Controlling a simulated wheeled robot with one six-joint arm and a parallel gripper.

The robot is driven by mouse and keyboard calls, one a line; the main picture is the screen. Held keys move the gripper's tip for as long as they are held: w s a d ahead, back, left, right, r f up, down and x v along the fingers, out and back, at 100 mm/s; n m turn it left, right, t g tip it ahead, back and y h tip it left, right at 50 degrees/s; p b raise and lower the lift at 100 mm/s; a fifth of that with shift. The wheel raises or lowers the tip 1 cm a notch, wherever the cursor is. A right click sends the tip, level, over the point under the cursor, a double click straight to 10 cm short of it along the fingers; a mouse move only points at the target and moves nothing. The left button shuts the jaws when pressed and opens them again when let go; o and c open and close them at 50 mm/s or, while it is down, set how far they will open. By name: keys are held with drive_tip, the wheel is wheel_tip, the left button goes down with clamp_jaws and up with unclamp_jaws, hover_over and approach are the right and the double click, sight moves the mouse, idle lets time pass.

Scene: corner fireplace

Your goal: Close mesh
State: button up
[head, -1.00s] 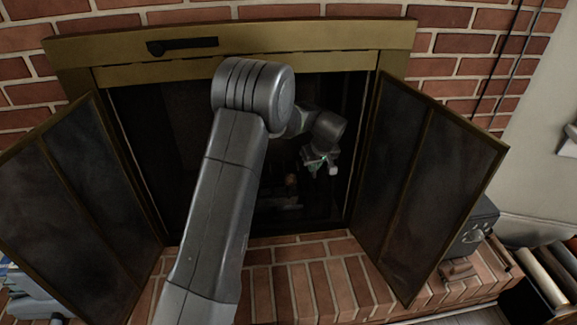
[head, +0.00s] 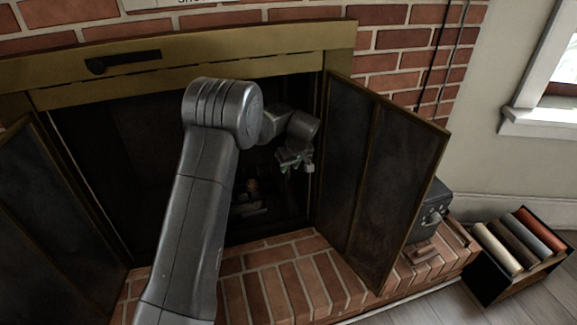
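The fireplace mesh shows as two dark folding doors with brass frames, both standing open. The left door (head: 50,215) swings out at the left and is cut off by the picture edge. The right door (head: 385,180) swings out at the right of the opening. My gripper (head: 296,163) is in front of the dark opening, left of the right door, and looks apart from it. It is small and dim, so I cannot tell whether its fingers are open or shut. My own arm hides part of the opening and the hearth.
The brass hood (head: 180,65) with a black handle (head: 123,61) spans the top of the opening. A brick hearth (head: 290,275) lies below. A dark metal box (head: 428,210) stands behind the right door. A crate of rolls (head: 513,255) sits on the floor at the right.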

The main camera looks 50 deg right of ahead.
drive_tip(key=p+v, duration=0.3)
drive_tip(key=v, duration=1)
drive_tip(key=shift+r, duration=0.4)
drive_tip(key=b+x, duration=0.3)
drive_tip(key=x, duration=1.1)
drive_tip(key=shift+a, duration=0.2)
drive_tip(key=shift+w+a, duration=0.25)
drive_tip(key=shift+a, duration=0.15)
drive_tip(key=shift+r, duration=0.1)
